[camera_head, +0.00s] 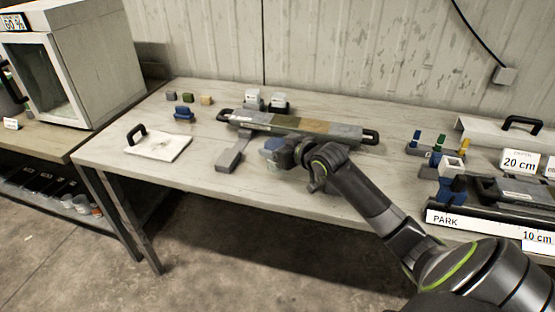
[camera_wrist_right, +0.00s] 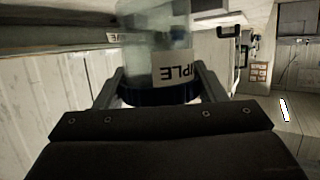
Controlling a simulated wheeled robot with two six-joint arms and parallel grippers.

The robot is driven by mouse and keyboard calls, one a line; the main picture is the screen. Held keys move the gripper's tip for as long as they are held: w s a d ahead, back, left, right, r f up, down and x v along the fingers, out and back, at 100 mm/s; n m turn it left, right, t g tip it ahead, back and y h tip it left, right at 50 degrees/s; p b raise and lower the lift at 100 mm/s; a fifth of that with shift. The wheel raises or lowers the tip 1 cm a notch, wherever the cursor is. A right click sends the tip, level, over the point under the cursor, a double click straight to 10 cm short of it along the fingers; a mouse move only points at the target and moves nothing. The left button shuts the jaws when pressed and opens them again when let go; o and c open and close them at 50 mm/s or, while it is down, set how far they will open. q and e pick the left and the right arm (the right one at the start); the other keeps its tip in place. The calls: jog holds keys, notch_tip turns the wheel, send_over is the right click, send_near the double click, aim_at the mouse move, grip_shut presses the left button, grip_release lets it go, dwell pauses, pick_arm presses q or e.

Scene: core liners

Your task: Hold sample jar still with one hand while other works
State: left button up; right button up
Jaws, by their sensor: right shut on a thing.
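The sample jar (camera_wrist_right: 160,40) is clear, with a dark band (camera_wrist_right: 160,95) and a white label whose visible letters appear upside down in the right wrist view. My right gripper (camera_wrist_right: 161,82) is shut on the jar, one finger on each side of the dark band. In the head view the jar (camera_head: 272,146) is a small bluish shape at the tip of my right gripper (camera_head: 282,152), in front of the long core liner (camera_head: 315,127). The gripper partly hides it, and I cannot tell whether it touches the table. My left gripper is not in view.
The core liner lies across the table (camera_head: 210,185) with a black handle at each end. A grey block (camera_head: 230,158) and a white board (camera_head: 158,146) lie to the left. Small coloured blocks (camera_head: 205,100) stand behind. A PARK rack (camera_head: 480,222) is at right.

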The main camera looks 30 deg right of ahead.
aim_at(277, 145)
notch_tip(277, 145, up, 6)
jog(key=shift+f, duration=0.2)
jog(key=o, duration=0.4)
jog(key=c, duration=0.8)
jog(key=s+a+f+n+y, duration=0.2)
jog(key=s+a, duration=0.7)
jog(key=s, duration=0.1)
jog(key=s+a+f+n+g+y, duration=0.1)
jog(key=s+a+f+n+y, duration=0.1)
jog(key=s+a, duration=0.7)
jog(key=shift+s+f+g+y, duration=0.3)
jog(key=shift+s+f+y, duration=0.15)
jog(key=shift+s, duration=0.3)
